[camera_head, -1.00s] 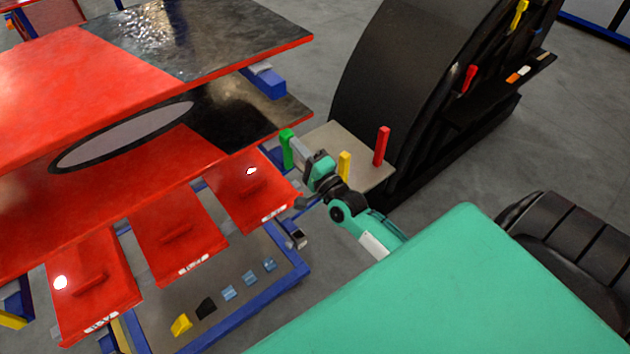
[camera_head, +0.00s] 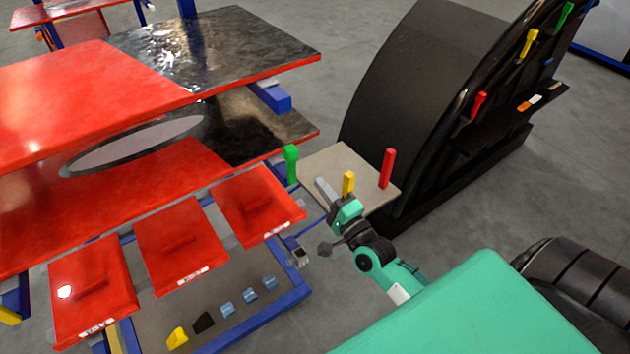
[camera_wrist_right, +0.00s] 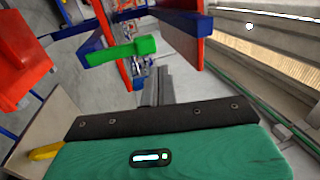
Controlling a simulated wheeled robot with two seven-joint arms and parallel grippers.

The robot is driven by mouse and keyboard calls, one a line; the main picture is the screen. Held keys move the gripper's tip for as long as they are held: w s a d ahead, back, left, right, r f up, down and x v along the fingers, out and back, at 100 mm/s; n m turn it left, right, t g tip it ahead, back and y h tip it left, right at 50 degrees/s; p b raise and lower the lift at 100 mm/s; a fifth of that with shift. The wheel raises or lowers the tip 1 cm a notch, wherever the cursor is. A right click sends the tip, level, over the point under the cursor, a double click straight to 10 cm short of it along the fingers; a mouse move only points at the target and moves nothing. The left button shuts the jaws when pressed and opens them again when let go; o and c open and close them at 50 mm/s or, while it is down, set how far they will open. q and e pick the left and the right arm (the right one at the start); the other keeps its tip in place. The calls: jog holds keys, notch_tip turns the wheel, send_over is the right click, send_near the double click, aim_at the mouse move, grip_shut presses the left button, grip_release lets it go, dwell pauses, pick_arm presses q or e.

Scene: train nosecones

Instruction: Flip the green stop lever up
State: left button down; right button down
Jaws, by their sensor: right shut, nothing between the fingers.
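The green stop lever (camera_head: 291,165) stands upright at the left edge of a beige panel (camera_head: 333,158). In the right wrist view the green lever (camera_wrist_right: 134,49) lies across the upper part of the picture, beyond the fingers. My right gripper (camera_head: 321,186) is shut and empty, a short way right of and nearer than the green lever, with a visible gap between them. Its shut fingers also show in the right wrist view (camera_wrist_right: 156,87), pointing up the picture below the lever. My left gripper is not in view.
A yellow lever (camera_head: 348,182) stands close to my right gripper, and a red lever (camera_head: 387,168) stands further right on the panel. A red-and-black layered rack (camera_head: 150,190) is on the left. A large black curved shell (camera_head: 410,90) stands behind the panel.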

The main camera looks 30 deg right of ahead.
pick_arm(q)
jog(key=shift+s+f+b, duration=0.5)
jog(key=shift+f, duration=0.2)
pick_arm(e)
jog(key=s, duration=0.4)
jog(key=shift+s+d, duration=0.2)
jog(key=shift+s, duration=0.1)
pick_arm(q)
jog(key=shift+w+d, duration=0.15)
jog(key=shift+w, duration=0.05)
